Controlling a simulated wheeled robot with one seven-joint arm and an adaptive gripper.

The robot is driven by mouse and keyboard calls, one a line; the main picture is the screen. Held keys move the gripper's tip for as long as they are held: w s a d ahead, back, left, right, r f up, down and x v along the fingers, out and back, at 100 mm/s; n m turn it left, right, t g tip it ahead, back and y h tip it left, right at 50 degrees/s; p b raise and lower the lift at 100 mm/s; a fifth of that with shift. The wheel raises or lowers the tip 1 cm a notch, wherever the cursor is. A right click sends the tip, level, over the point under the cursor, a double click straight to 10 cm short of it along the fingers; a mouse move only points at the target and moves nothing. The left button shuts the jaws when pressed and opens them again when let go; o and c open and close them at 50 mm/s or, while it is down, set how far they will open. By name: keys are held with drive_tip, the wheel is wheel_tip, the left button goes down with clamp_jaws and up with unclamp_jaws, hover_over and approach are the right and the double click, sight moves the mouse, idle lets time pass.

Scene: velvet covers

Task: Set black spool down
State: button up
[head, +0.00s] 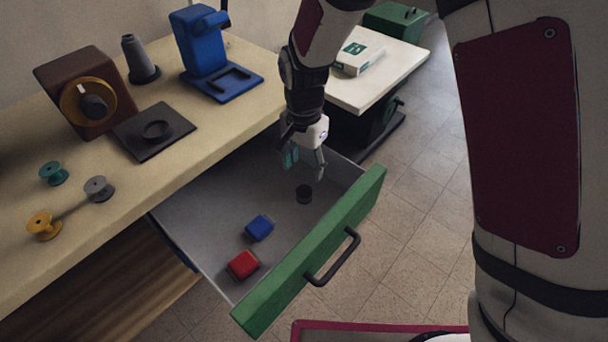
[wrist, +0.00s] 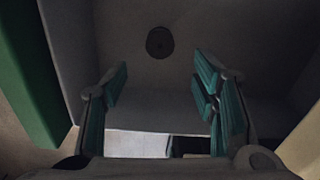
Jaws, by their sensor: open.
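The black spool (head: 304,194) rests on the floor of the open drawer (head: 205,200), near its green front at the right end. In the wrist view the spool (wrist: 159,42) shows as a dark round disc with a small centre, beyond the fingertips. My gripper (head: 305,162) is just above the drawer floor, a little behind and above the spool, and apart from it. Its teal-padded fingers also show in the wrist view (wrist: 160,82), spread wide with nothing between them.
In the drawer, a blue block (head: 259,228) and a red block (head: 243,265) lie left of the spool. The green drawer front (head: 320,255) with a dark handle stands as a wall. Teal (head: 53,173), grey (head: 99,188) and yellow (head: 43,225) spools stand on the bench.

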drive_tip(key=shift+r, duration=1.45)
drive_tip(key=s+d+r+n, duration=0.3)
drive_tip(key=s+d+r, duration=0.7)
drive_tip(key=d+r, duration=0.5)
drive_tip(key=s+d+r+n, duration=0.1)
drive_tip(key=s+d+r, duration=0.1)
drive_tip(key=s, duration=0.7)
drive_tip(key=s+d+r+n+t, duration=0.1)
drive_tip(key=s+d, duration=0.4)
drive_tip(key=s, duration=0.5)
drive_tip(key=shift+s+d+r+n, duration=0.15)
drive_tip(key=shift+d+r+n, duration=0.1)
drive_tip(key=shift+r+n, duration=0.4)
